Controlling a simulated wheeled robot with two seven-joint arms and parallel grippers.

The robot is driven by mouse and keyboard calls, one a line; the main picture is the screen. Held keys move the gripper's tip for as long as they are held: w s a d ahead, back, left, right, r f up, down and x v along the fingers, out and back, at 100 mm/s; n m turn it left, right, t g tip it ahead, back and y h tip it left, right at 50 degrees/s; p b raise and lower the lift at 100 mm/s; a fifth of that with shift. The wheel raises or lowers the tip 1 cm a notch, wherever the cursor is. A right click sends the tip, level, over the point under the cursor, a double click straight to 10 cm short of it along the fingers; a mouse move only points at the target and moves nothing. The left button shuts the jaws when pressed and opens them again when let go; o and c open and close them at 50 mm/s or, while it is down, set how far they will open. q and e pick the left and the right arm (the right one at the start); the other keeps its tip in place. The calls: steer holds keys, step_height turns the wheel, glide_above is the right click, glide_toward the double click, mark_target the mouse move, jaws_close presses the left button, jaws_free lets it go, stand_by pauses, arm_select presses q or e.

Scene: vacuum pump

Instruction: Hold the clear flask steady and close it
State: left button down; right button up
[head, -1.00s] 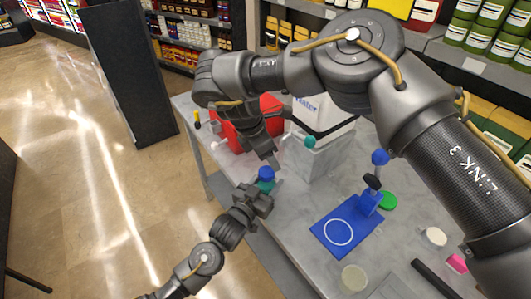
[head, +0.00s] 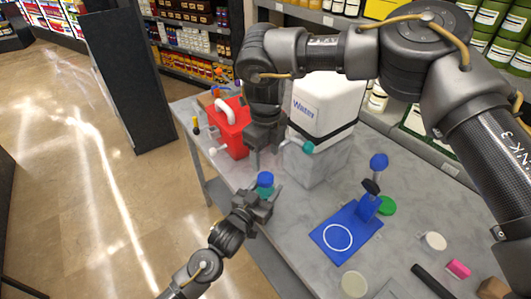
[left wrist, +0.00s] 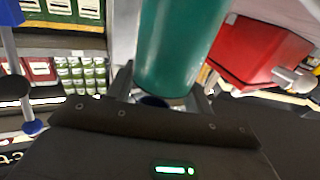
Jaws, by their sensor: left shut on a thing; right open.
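The flask (head: 265,190) looks teal, with a blue cap (head: 266,178) on its top end in the head view. I cannot tell whether the cap is fully seated. My left gripper (head: 262,197) is shut on the flask and holds it upright near the table's left front edge. In the left wrist view the teal flask body (left wrist: 178,45) fills the upper middle, between the fingers. My right gripper (head: 263,155) is open and empty, pointing down behind and above the flask, apart from the cap.
A white Water container (head: 325,105) stands on a grey block (head: 320,165) with a teal-tipped spout. A red container (head: 230,130) stands behind left. A blue stand (head: 345,236), green disc (head: 387,205), pale disc (head: 353,284) and pink block (head: 458,269) lie on the right.

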mark_target(266, 177)
steer(key=shift+n, duration=0.8)
steer(key=shift+f, duration=0.1)
steer(key=shift+f, duration=3.9)
